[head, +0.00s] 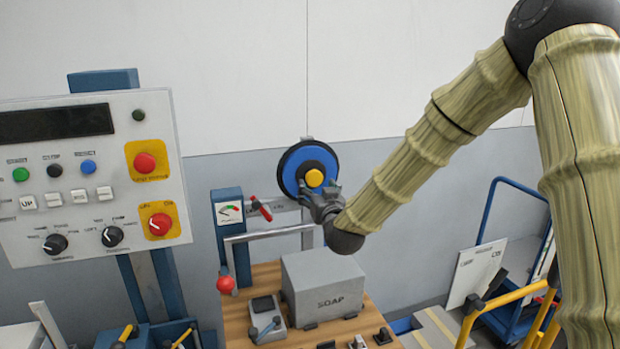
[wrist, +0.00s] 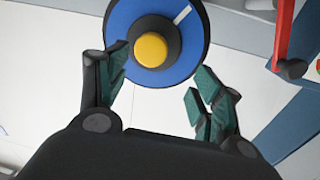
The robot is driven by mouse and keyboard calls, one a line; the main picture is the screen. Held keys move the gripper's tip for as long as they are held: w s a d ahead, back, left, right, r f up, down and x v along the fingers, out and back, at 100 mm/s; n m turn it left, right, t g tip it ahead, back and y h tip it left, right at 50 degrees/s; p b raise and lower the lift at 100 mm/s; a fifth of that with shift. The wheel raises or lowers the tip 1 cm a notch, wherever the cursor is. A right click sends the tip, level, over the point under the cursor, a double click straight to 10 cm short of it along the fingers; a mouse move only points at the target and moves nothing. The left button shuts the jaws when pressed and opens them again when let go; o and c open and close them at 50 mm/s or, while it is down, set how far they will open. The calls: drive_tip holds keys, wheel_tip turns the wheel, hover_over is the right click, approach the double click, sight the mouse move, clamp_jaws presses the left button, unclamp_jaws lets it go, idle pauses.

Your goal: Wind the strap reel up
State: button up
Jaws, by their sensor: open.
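The strap reel (head: 293,168) is a blue disc with a dark rim and a yellow knob (head: 314,178) on a dark hub, mounted upright in front of the wall. In the wrist view the reel (wrist: 183,62) shows a white mark at its upper right, and the yellow knob (wrist: 151,50) sits near the middle. My gripper (head: 322,198) is at the reel's lower right in the head view. In the wrist view my gripper (wrist: 158,88) is open, its fingers spread below and to either side of the knob, with nothing between the pads. Whether a finger touches the reel cannot be told.
A grey box marked SOAP (head: 325,287) stands on the wooden bench (head: 238,325) below my arm. A red lever (head: 261,208) is left of the reel, also seen in the wrist view (wrist: 285,35). A control panel (head: 90,180) stands at left, a blue cart (head: 520,310) at right.

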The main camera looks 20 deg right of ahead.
sight(315, 179)
drive_tip(key=w+p, duration=0.1)
drive_tip(key=w, duration=0.1)
drive_tip(key=w+d, duration=0.1)
drive_tip(key=w, duration=0.2)
drive_tip(key=w+d+p, duration=0.1)
drive_tip(key=w, duration=0.1)
drive_tip(key=shift+w+p, duration=0.35)
drive_tip(key=shift+w, duration=0.6)
drive_tip(key=shift+c, duration=0.3)
drive_tip(key=c, duration=1.4)
drive_tip(key=shift+a, duration=0.15)
drive_tip(key=shift+f, duration=0.1)
